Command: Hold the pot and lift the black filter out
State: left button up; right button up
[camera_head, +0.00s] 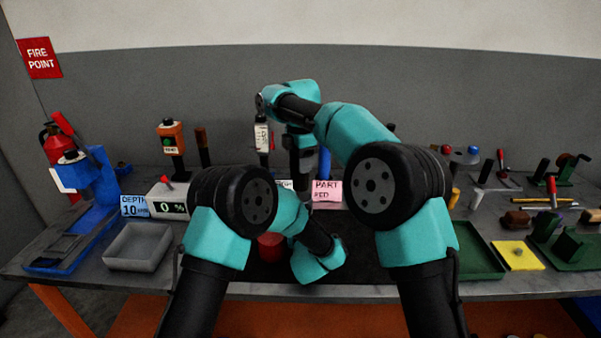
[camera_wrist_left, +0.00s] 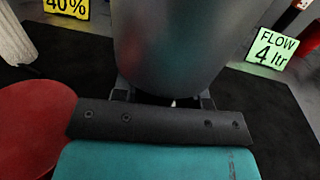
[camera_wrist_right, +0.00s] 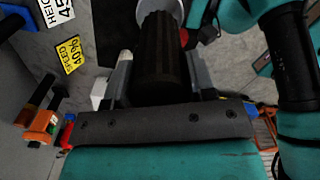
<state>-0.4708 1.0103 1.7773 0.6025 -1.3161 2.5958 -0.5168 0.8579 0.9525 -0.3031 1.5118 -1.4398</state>
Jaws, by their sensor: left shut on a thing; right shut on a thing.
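The pot (camera_wrist_left: 170,40) is a smooth grey cylinder filling the upper middle of the left wrist view. My left gripper (camera_wrist_left: 165,98) is shut on its side; my arms hide this grip in the head view. The black filter (camera_wrist_right: 160,62) is a dark ribbed column in the right wrist view. My right gripper (camera_wrist_right: 157,85) has one finger on each side of it and is shut on it. A pale round form shows past the filter's far end; I cannot tell how far the filter sits inside the pot. In the head view my right gripper (camera_head: 301,155) points down over the bench.
A red cylinder (camera_head: 271,246) stands on the dark mat, close beside my left gripper. A grey tray (camera_head: 138,247) and blue stand (camera_head: 88,195) are at left. A green tray (camera_head: 478,252) and yellow plate (camera_head: 518,256) are at right. Signs and small fixtures line the back.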

jog(key=shift+r, duration=0.15)
pick_arm(q)
jog(key=o, duration=1.3)
jog(key=shift+c, duration=0.2)
jog(key=shift+s, duration=0.1)
jog(key=s, duration=0.4)
jog(key=s+d, duration=0.1)
jog(key=s, duration=0.6)
jog(key=shift+s+d, duration=0.2)
jog(key=shift+s, duration=0.2)
